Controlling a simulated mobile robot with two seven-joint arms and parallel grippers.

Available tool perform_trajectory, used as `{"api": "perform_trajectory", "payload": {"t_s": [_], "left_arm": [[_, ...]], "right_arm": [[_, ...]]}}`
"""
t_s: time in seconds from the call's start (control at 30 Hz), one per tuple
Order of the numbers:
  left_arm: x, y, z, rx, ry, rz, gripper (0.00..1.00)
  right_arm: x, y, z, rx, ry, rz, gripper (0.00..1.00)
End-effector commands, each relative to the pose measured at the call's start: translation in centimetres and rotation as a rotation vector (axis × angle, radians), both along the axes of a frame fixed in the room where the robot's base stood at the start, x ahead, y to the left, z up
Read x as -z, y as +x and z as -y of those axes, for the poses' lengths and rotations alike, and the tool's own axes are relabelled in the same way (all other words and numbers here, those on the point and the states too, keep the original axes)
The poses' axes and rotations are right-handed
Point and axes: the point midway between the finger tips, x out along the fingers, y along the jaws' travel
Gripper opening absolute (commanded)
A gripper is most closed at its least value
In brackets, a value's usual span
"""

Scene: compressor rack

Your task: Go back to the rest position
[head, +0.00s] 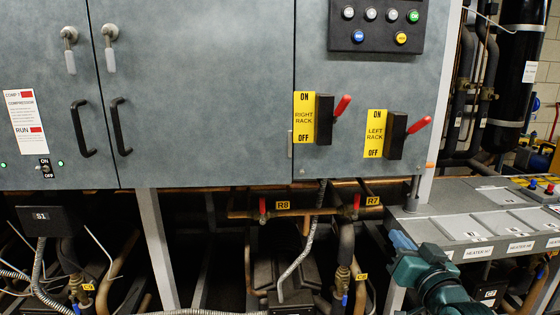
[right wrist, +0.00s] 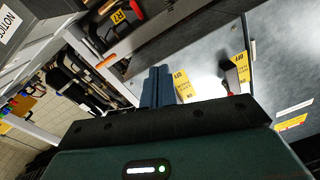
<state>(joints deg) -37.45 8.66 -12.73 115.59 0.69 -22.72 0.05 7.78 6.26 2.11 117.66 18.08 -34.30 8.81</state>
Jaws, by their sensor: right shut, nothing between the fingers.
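My right gripper (head: 402,240) is at the lower right of the head view, with its teal wrist below it. Its blue fingers are close together and hold nothing. They are in front of the left edge of the grey heater counter; I cannot tell the exact gap. In the right wrist view the shut fingers (right wrist: 157,88) stand up from the dark gripper body, with the grey cabinet front beyond them. My left gripper is not in view.
The grey cabinet (head: 210,100) carries the right rack switch (head: 325,118) and left rack switch (head: 396,135), both with red handles raised. Pipes with red-handled valves (head: 263,205) run below. The heater counter (head: 470,228) stands at the right. A button panel (head: 376,25) is above.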

Motion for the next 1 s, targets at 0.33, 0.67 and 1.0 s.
{"api": "perform_trajectory", "payload": {"t_s": [0.33,0.67,1.0], "left_arm": [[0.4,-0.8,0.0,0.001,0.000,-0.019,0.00],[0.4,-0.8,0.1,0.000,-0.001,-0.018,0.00],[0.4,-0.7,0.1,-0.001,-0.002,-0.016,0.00]], "right_arm": [[23.0,-13.5,-5.4,-0.108,-0.264,-0.397,0.00],[31.1,-24.9,-8.5,-0.227,-0.381,-0.578,0.00],[31.4,-25.5,-8.7,-0.233,-0.386,-0.585,0.00]]}}
